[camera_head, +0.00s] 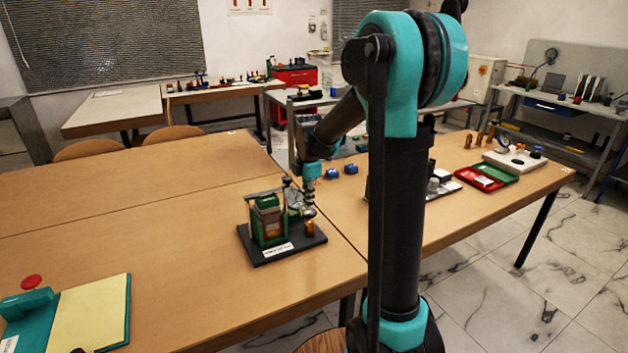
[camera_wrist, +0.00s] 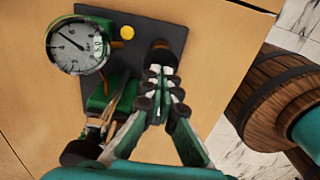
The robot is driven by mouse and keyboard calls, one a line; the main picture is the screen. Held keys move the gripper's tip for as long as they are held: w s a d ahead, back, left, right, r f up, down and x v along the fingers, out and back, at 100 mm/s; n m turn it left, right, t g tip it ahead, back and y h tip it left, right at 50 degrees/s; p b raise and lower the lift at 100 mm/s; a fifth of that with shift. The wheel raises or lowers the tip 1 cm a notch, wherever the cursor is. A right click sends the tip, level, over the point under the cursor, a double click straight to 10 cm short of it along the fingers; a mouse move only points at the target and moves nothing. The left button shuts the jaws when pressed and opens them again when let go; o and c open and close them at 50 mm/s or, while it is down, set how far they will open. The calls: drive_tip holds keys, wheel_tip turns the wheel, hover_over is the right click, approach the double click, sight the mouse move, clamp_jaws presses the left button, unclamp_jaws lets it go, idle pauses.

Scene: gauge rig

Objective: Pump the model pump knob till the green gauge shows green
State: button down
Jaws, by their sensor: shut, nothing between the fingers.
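The model pump stands on a dark base plate (camera_head: 262,252) with a green body (camera_head: 268,215), on the near table. A brassy, dark-topped knob (camera_wrist: 161,46) stands at the right of the plate. My gripper (camera_wrist: 160,76) is shut and empty, its fingertips right at this knob; I cannot tell whether they touch. In the head view my gripper (camera_head: 307,207) points down over the brassy part (camera_head: 309,230).
A yellow round piece (camera_wrist: 127,32) sits beside the gauge. Red and green trays (camera_head: 487,177) and a white board (camera_head: 515,161) lie on the right table. Bare tabletop surrounds the pump.

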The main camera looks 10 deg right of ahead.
sight(309, 213)
wheel_tip(309, 213, up, 10)
idle(0.4)
drive_tip(key=shift+s, duration=0.1)
idle(0.4)
drive_tip(key=s+d+f+m+t, duration=0.2)
drive_tip(key=s+d+f+m, duration=0.1)
drive_tip(key=s+f+m, duration=0.6)
drive_tip(key=s+d+f+m+t, duration=0.2)
drive_tip(key=s+d+f+m, duration=0.1)
drive_tip(key=s+f+m, duration=0.6)
drive_tip(key=s+m, duration=0.3)
drive_tip(key=s, duration=0.2)
drive_tip(key=shift+d+m, duration=0.3)
drive_tip(key=shift+r, duration=0.1)
idle(0.6)
